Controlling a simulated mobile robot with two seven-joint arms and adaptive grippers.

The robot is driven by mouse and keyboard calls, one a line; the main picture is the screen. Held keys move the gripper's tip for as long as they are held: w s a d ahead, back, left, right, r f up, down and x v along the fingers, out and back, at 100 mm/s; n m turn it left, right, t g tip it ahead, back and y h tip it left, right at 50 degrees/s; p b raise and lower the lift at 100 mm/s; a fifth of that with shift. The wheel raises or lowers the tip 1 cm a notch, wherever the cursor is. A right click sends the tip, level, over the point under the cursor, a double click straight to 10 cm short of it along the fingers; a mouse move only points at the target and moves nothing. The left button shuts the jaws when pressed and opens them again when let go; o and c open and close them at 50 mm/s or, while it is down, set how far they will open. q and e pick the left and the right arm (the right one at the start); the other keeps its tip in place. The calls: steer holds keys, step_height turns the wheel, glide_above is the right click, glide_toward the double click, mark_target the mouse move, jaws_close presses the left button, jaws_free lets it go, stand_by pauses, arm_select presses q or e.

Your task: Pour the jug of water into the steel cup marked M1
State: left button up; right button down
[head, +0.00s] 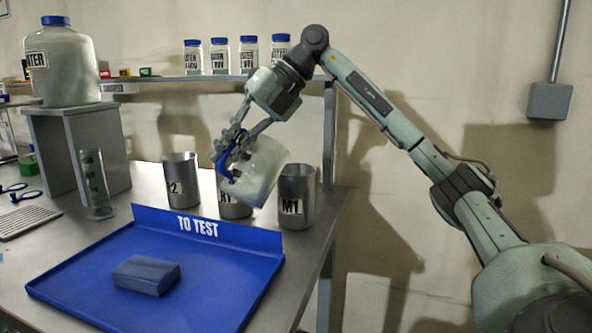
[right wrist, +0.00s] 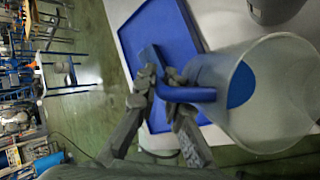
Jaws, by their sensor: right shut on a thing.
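The jug (head: 262,168) is pale and translucent with a blue handle. My right gripper (head: 230,155) is shut on that handle and holds the jug in the air, tilted. The jug hangs in front of the middle steel cup (head: 235,208) and left of the steel cup marked M1 (head: 297,196), which stands upright on the bench. In the right wrist view the fingers (right wrist: 172,92) grip the blue handle, and the jug (right wrist: 275,110) fills the right side. I cannot tell the water level, and no stream shows. My left gripper is out of view.
A third steel cup (head: 181,180) stands to the left. A blue TO TEST tray (head: 75,278) with a grey-blue block (head: 147,275) lies in front. A measuring cylinder (head: 95,185) and a large water bottle (head: 68,70) are at left. Several blue-capped jars line the shelf (head: 170,79).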

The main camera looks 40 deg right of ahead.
mark_target(244, 129)
steer(key=shift+d+r+y, duration=0.4)
steer(key=shift+r+y, duration=0.1)
steer(key=shift+r, duration=0.15)
steer(key=shift+d+y, duration=0.15)
steer(key=shift+y, duration=0.15)
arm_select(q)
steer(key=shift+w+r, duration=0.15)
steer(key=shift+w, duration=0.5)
arm_select(e)
steer(key=shift+d+r+y, duration=0.1)
steer(key=shift+d+y, duration=0.1)
steer(key=shift+y, duration=0.1)
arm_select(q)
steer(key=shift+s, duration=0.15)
arm_select(e)
steer(key=shift+d+r+m, duration=0.1)
steer(key=shift+m, duration=0.2)
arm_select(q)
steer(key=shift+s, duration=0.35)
arm_select(e)
steer(key=shift+d+r+y, duration=0.1)
steer(key=shift+r+y, duration=0.1)
steer(key=shift+y, duration=0.1)
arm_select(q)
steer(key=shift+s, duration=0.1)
arm_select(e)
steer(key=shift+d+r, duration=0.1)
steer(key=shift+r, duration=0.05)
